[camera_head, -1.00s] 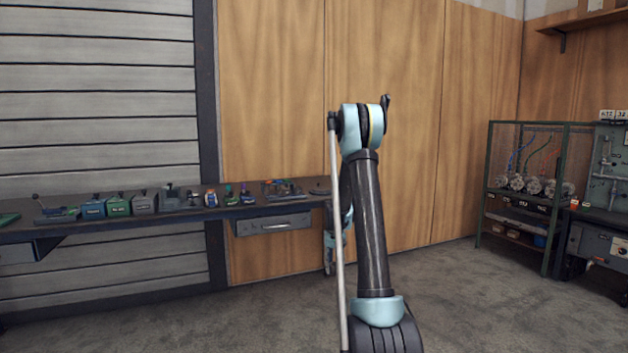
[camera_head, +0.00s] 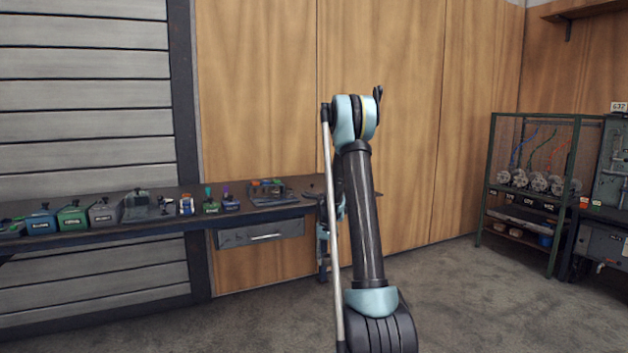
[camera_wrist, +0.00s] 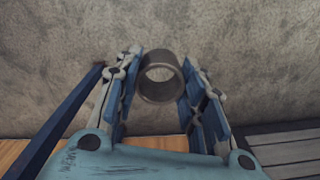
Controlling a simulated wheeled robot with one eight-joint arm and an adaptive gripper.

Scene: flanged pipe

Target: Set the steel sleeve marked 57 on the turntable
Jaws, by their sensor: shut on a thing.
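The steel sleeve (camera_wrist: 160,93) is a short, hollow, dark grey ring in the wrist view. My gripper (camera_wrist: 163,68) is shut on it, with a blue-padded finger on each side. I see no number on the sleeve from this angle. In the head view my raised, folded arm hides the gripper and sleeve. A flat dark shape (camera_head: 314,192) on the bench's right end, partly behind my arm, may be the turntable; I cannot tell.
A dark workbench (camera_head: 150,232) runs along the left wall, with green (camera_head: 72,217) and blue (camera_head: 41,222) boxes and small tools. A drawer (camera_head: 260,233) hangs below it. A green mesh rack (camera_head: 492,180) stands at right. Grey floor (camera_head: 450,295) lies open between.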

